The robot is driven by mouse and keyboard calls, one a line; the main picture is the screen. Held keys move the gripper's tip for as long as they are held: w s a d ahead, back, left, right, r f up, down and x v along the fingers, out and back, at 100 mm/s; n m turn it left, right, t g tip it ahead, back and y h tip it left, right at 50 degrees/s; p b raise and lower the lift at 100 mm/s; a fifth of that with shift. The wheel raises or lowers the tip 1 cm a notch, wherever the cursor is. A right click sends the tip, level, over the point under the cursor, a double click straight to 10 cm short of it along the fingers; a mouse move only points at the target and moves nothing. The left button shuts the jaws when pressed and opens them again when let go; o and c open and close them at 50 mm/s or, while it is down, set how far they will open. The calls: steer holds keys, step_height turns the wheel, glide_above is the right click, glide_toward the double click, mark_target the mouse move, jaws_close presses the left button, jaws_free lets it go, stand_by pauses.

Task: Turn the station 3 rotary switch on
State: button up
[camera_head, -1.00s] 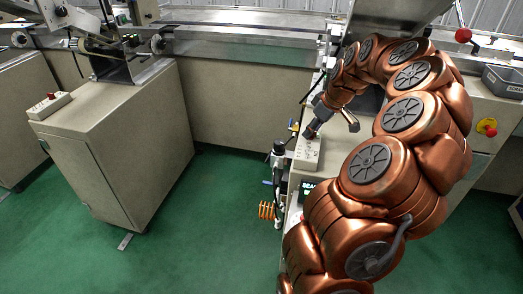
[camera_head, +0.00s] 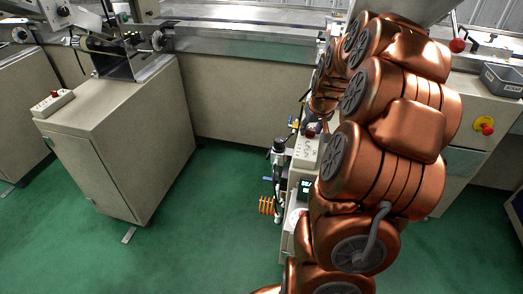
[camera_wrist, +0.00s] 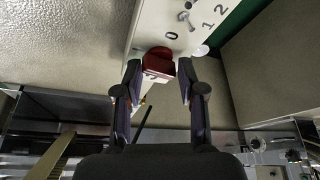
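In the wrist view, a pale control panel (camera_wrist: 150,27) carries a small grey rotary switch (camera_wrist: 187,17) with the marks 0, 1 and 2 beside it. A red button (camera_wrist: 158,58) and a white round button (camera_wrist: 200,51) sit nearer. My gripper (camera_wrist: 160,70) is open. Its two fingers point at the panel, with the red button showing between them; I cannot tell whether they touch anything. The rotary switch lies beyond the fingertips, up and to the right. The head view shows a control box (camera_head: 306,153) with a red button (camera_head: 310,133) beside my arm. My gripper is hidden there.
Another control box (camera_head: 52,104) sits on the left cabinet (camera_head: 130,140). A red and yellow stop button (camera_head: 486,125) and a grey bin (camera_head: 503,80) are at the right. An orange coiled hose (camera_head: 266,205) hangs by the machine. Green floor lies open between cabinets.

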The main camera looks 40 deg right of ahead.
steer(key=m+g+h+p, duration=0.1)
steer(key=m+p, duration=0.1)
steer(key=m, duration=0.2)
steer(key=shift+a+r, duration=0.1)
steer(key=shift+r, duration=0.05)
steer(key=b+v, duration=0.1)
steer(key=v, duration=0.7)
steer(key=s+a+r+n+y+p, duration=0.1)
steer(key=s+a, duration=0.1)
steer(key=a, duration=0.6)
steer(key=s+a+r+n+g+p, duration=0.1)
steer(key=s+a+n+p, duration=0.1)
steer(key=a, duration=0.6)
steer(key=s+a+r+n+g+y+p, duration=0.1)
steer(key=s+a, duration=0.3)
steer(key=a, duration=0.4)
steer(key=shift+a+r+n+y+p, duration=0.3)
steer(key=shift+a+r+n+p, duration=0.1)
steer(key=shift+n+p, duration=0.1)
steer(key=shift+s, duration=0.15)
